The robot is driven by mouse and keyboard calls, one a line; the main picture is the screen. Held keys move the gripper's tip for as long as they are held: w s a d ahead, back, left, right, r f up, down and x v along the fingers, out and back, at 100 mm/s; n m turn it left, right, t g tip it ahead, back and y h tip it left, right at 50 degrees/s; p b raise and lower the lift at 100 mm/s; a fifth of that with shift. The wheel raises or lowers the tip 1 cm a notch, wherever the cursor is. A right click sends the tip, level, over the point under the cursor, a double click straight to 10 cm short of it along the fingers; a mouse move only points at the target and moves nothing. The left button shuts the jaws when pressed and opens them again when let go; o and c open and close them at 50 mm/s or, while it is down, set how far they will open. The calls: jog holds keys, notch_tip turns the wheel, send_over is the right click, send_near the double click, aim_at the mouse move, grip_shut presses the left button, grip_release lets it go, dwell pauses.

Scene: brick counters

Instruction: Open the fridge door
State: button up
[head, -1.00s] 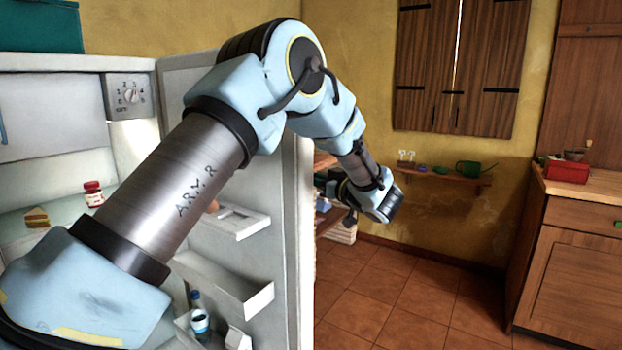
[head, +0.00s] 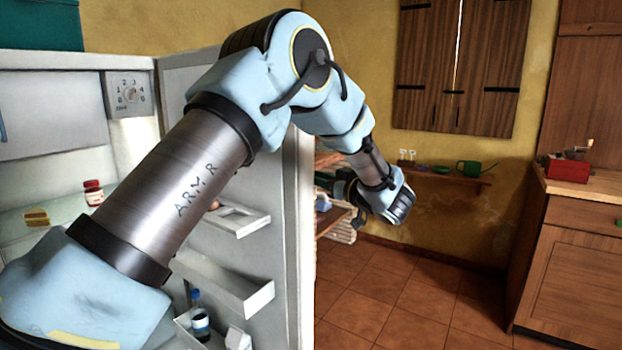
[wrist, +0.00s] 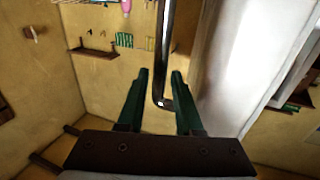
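The fridge door (head: 300,200) stands open in the head view, its shelved inner side facing me. The fridge (head: 60,110) is at the left with its inside in view. My gripper shows in part beyond the door edge in the head view, mostly hidden by my arm. In the wrist view the dark metal door handle (wrist: 163,50) runs between the two green fingers of my gripper (wrist: 160,76). The fingers are apart, with narrow gaps seen beside the bar. The pale door also shows at the right of the wrist view (wrist: 225,70).
A red-lidded jar (head: 93,192) and a sandwich (head: 37,217) are inside the fridge. A bottle (head: 200,322) stands in a door shelf. A wooden cabinet (head: 570,260) is at the right. The tiled floor (head: 400,300) between is clear.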

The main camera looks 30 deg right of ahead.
jog(key=s+d+b, duration=0.1)
jog(key=s, duration=0.7)
jog(key=shift+s+d+b, duration=0.15)
jog(key=shift+s+b, duration=0.05)
jog(key=shift+b, duration=0.2)
